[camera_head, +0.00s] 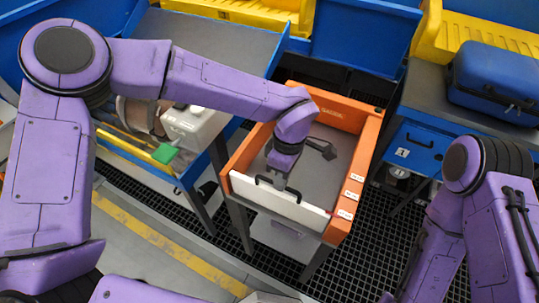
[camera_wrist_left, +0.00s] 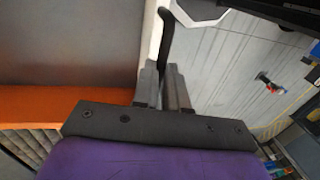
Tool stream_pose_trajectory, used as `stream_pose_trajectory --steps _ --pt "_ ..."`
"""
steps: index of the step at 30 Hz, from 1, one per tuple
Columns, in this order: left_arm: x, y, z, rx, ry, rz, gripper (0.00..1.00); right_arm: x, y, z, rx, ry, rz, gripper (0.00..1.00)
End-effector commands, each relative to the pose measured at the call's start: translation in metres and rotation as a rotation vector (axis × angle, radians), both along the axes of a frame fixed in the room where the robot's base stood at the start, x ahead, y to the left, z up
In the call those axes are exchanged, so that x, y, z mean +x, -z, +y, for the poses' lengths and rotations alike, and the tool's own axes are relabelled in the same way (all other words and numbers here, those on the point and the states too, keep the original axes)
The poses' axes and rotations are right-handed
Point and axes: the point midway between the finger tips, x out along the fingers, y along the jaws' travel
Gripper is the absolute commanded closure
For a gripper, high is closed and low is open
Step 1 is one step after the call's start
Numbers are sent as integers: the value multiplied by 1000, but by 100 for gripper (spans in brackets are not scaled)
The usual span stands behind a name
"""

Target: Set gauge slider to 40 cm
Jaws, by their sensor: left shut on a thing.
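The gauge is an orange open-topped box (camera_head: 242,156) with a grey floor. White labels run along its right rim; their numbers are too small to read surely. The white bar across its near side (camera_head: 310,216), which looks like the slider, carries a black handle (camera_head: 262,181). My left gripper (camera_head: 279,184) reaches down over the bar and is shut on the handle, hiding its middle. In the left wrist view my left fingers (camera_wrist_left: 163,80) close around the black handle (camera_wrist_left: 166,40), beside the white bar (camera_wrist_left: 151,35). My right gripper is out of the head view.
A grey-topped blue table (camera_head: 225,40) with a white container (camera_head: 195,125) and green block (camera_head: 164,153) stands left. A blue case (camera_head: 495,80) lies on the right table. A blue bin (camera_head: 362,35) stands behind the gauge.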

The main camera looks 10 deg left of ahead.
Motion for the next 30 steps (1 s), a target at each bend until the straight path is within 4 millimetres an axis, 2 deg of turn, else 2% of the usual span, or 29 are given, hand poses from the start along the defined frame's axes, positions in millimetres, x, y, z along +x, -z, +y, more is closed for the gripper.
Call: stream_pose_trajectory --steps 3,11,12,13,14,23,26,30 --pt "-7 0 -4 3 13 6 100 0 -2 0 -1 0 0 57" --pt "-8 1 -3 4 13 9 100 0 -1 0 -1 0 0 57" --pt "-8 1 -3 4 13 10 75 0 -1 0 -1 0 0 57" --pt "-8 1 -3 4 13 9 65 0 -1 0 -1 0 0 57" --pt "-8 1 -3 4 13 9 62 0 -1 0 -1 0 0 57" --pt "-5 -2 -3 1 9 3 62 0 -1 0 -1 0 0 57" --pt "-2 -15 -3 1 7 1 62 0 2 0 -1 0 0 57" --pt "4 -48 -5 0 7 -1 62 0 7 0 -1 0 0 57"
